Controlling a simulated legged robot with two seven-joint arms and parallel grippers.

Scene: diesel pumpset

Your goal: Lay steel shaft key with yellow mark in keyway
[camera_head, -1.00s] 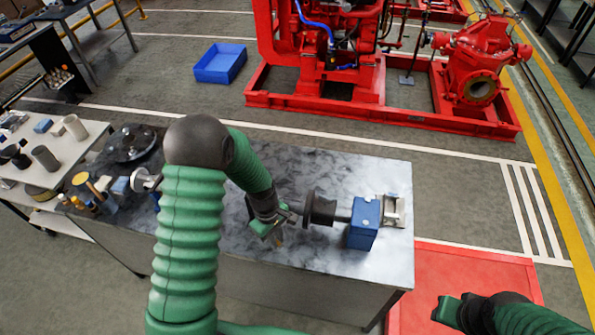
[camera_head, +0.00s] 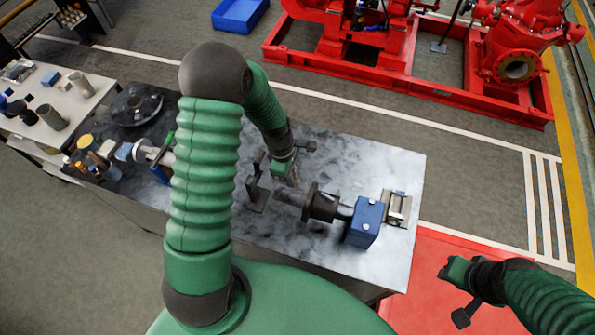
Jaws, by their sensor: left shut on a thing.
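A dark steel shaft (camera_head: 291,197) lies level over the bench, pointing left out of a dark round hub (camera_head: 323,204). A blue block (camera_head: 365,221) stands to the right of the hub. I cannot make out the keyway at this size. My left gripper (camera_head: 290,181) is just above the shaft's free left part, pointing down, and is shut on a small piece, the shaft key. The key is mostly hidden by the gripper, and its yellow mark cannot be made out. My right gripper (camera_head: 456,272) is at the lower right over the red floor mat, away from the bench; its jaws are unclear.
The grey bench (camera_head: 392,165) has free room behind the shaft. A dark upright bracket (camera_head: 257,194) stands left of the shaft, near my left gripper. A metal fixture (camera_head: 397,208) sits at the right end. A dark round disc (camera_head: 136,108) and several tools lie at the left.

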